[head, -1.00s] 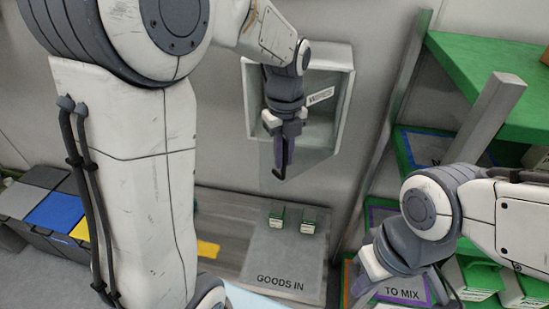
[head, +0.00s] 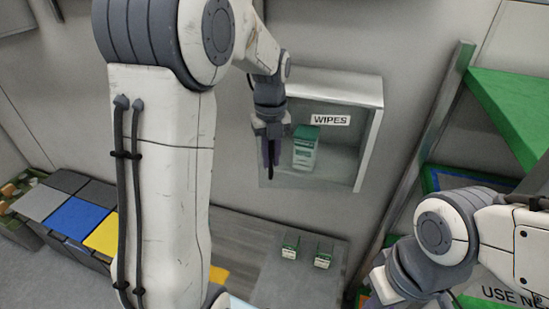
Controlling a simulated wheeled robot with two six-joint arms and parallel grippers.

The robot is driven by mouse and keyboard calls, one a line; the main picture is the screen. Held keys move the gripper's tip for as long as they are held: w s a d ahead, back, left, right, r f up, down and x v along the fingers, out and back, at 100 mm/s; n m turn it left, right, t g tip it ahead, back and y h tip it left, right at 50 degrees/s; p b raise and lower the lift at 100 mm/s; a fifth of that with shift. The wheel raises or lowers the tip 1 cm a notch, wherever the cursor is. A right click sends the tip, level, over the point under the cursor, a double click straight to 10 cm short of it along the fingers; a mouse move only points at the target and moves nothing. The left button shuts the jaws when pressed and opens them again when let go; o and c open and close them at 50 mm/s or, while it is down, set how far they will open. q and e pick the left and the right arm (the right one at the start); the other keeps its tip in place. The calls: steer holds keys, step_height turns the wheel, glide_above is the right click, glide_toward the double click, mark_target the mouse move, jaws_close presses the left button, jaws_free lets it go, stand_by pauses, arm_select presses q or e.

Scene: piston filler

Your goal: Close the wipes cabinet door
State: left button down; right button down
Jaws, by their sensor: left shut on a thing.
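The wipes cabinet (head: 370,128) is a pale open-fronted box on the grey wall, right of centre in the head view. A clear door panel (head: 330,176) stands ajar in front of it, with a WIPES label (head: 330,120). A green-and-white box (head: 305,150) shows inside through the panel. My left gripper (head: 270,160) is at the panel's left edge, pointing down, shut on the dark door handle (head: 270,174). The fingers partly hide the handle. My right gripper (head: 385,290) is at the lower right, well apart from the cabinet; its fingertips are not clear.
A green shelf unit (head: 510,105) with a metal post (head: 425,140) stands right of the cabinet. Small green-and-white boxes (head: 323,257) sit on the surface below. Bare wall lies left of the cabinet.

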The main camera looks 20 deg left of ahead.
arm_select(q)
steer(key=shift+w, duration=0.15)
steer(key=c, duration=0.9)
jaws_free()
steer(key=shift+a, duration=0.15)
steer(key=shift+r, duration=0.1)
steer(key=shift+r, duration=0.25)
step_height(320, 180, up, 9)
steer(key=b, duration=0.2)
steer(key=shift+f+b, duration=0.15)
steer(key=shift+b, duration=0.15)
steer(key=shift+r, duration=0.55)
steer(key=shift+c, duration=0.2)
